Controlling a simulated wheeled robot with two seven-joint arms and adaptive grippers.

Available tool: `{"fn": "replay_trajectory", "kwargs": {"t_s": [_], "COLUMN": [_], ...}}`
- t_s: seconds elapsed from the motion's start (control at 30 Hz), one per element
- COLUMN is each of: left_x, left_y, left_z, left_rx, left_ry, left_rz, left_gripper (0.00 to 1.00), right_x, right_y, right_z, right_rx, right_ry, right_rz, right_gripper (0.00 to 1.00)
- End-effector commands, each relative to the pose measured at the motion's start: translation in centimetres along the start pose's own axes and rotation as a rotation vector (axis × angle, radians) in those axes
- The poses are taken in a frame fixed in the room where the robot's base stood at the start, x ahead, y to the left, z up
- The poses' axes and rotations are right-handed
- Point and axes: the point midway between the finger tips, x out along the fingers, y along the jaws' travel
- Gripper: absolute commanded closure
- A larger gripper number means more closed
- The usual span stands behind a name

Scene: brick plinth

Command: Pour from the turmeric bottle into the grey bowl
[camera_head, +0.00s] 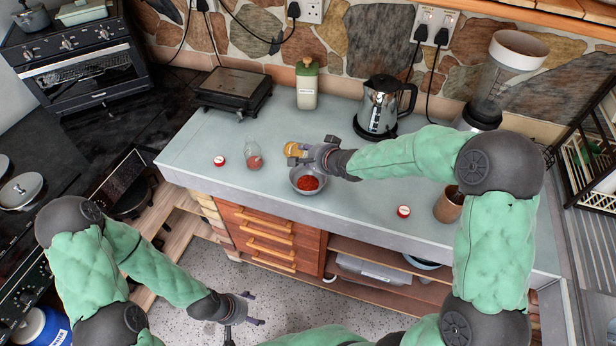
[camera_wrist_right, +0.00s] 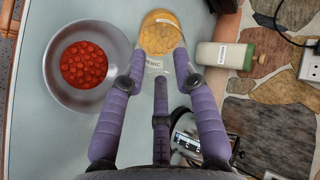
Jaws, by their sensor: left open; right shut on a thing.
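The turmeric bottle (camera_head: 296,149) is clear with yellow contents. My right gripper (camera_head: 311,153) is shut on it above the counter, at the far side of the grey bowl. In the right wrist view the bottle (camera_wrist_right: 160,36) sits between the fingertips, its label partly visible. How far it is tilted I cannot tell. The grey bowl (camera_head: 294,182) stands on the counter with red contents in it; in the right wrist view the bowl (camera_wrist_right: 56,93) is left of the bottle. My left gripper (camera_head: 250,309) is open and empty, low in front of the drawers.
A clear bottle with a little red in it (camera_head: 253,157) stands left of the bowl. Red lids (camera_head: 219,161) (camera_head: 403,211) lie on the counter. A green-topped container (camera_head: 307,88), a kettle (camera_head: 380,105) and a grill (camera_head: 234,88) stand behind. A brown cup (camera_head: 449,206) is at right.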

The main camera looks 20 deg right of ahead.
Motion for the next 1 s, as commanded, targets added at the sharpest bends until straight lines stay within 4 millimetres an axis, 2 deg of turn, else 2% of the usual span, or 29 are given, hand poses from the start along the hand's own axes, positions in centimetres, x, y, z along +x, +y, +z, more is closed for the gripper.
{"fn": "replay_trajectory", "kwargs": {"t_s": [1.0], "left_x": [2.1], "left_y": [-0.8], "left_z": [-0.1], "left_rx": [0.000], "left_ry": [0.000], "left_rz": [0.000], "left_gripper": [0.21], "right_x": [0.2], "right_y": [0.5], "right_z": [0.1], "right_rx": [0.000], "right_ry": [0.013], "right_rz": [-0.062], "right_gripper": [1.00]}}
